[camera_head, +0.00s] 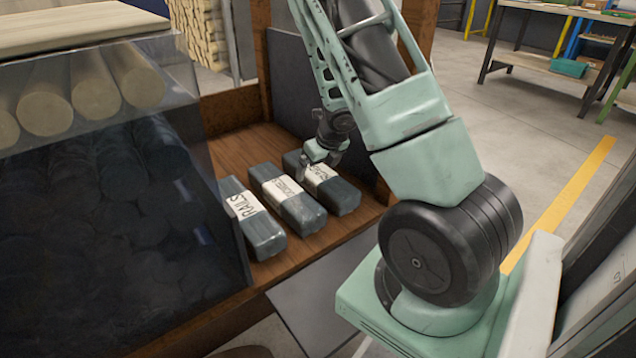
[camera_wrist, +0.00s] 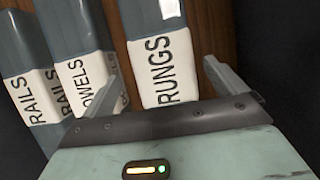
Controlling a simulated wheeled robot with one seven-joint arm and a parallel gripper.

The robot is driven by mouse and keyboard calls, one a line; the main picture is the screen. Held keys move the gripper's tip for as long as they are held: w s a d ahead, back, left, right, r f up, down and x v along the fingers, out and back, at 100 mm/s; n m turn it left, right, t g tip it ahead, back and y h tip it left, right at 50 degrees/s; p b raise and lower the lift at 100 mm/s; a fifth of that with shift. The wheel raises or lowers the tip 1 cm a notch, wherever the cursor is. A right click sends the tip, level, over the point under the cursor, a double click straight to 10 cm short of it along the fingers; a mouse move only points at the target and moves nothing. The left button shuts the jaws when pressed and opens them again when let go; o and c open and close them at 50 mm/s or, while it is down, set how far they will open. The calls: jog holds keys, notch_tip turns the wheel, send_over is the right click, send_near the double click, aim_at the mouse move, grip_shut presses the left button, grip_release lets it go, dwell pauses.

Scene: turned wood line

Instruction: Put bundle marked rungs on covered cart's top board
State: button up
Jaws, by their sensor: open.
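The bundle marked RUNGS (camera_head: 340,195) is a dark blue-grey wrapped block with a white label, the rightmost in a row on a brown wooden shelf (camera_head: 240,135). In the wrist view the RUNGS bundle (camera_wrist: 162,65) lies between the two fingers of my gripper (camera_wrist: 172,72), which is open. In the head view my gripper (camera_head: 319,168) is right over this bundle and hides part of its label. I cannot tell whether the fingers touch it. The covered cart (camera_head: 100,200), with a clear cover over round logs, stands at left. Its pale top board (camera_head: 75,22) appears bare.
The bundle marked DOWELS (camera_head: 288,198) lies left of the RUNGS bundle, and the one marked RAILS (camera_head: 252,218) lies farther left, both close by. A dark upright panel (camera_head: 290,85) and wooden posts stand behind the shelf. A workbench (camera_head: 560,65) is far right.

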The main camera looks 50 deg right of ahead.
aim_at(318, 171)
jog(key=b+x, duration=0.2)
jog(key=x, duration=0.2)
jog(key=shift+d+f, duration=0.25)
jog(key=shift+f, duration=0.15)
jog(key=shift+r, duration=0.15)
jog(key=c, duration=1.6)
